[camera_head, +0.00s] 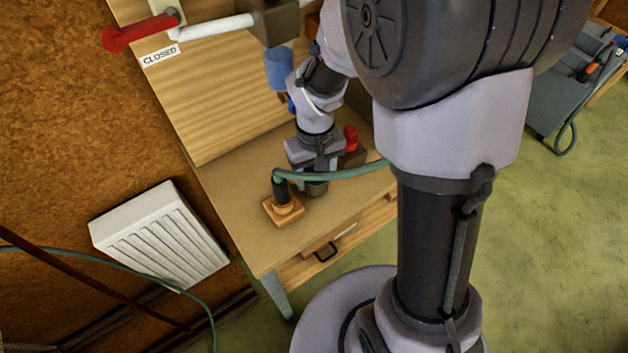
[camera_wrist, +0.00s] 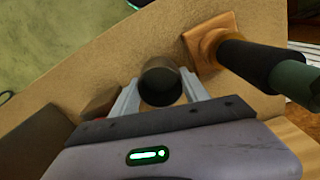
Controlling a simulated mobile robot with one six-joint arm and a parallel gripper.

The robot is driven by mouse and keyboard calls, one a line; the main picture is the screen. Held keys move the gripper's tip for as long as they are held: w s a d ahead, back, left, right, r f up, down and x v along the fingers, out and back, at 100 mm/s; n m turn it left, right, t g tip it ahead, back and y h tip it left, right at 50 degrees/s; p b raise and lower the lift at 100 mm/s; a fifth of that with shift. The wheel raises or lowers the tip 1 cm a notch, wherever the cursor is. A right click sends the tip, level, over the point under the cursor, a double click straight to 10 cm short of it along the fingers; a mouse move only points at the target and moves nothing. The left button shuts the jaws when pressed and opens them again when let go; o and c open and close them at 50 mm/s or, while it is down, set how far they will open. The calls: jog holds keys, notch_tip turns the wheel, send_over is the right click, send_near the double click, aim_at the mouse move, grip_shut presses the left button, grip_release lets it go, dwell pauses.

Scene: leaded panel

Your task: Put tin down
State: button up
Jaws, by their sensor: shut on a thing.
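The tin (camera_wrist: 161,82) is a small dark, round, open-topped can in the wrist view. My gripper (camera_wrist: 160,98) is shut on it, with one pale finger on each side. In the head view my gripper (camera_head: 313,178) is low over the wooden bench (camera_head: 236,205), and part of the tin (camera_head: 316,188) shows below the fingers. The tin is at or just above the bench top; I cannot tell whether it touches.
An orange square base with a dark handle and green hose (camera_head: 284,208) stands close to the left of my gripper. A red-topped item (camera_head: 350,138) is behind it to the right. A blue cylinder (camera_head: 279,68) is further back. The bench's front left is clear.

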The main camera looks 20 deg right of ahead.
jog(key=shift+f, duration=0.65)
jog(key=shift+f, duration=0.2)
jog(key=o, duration=1.1)
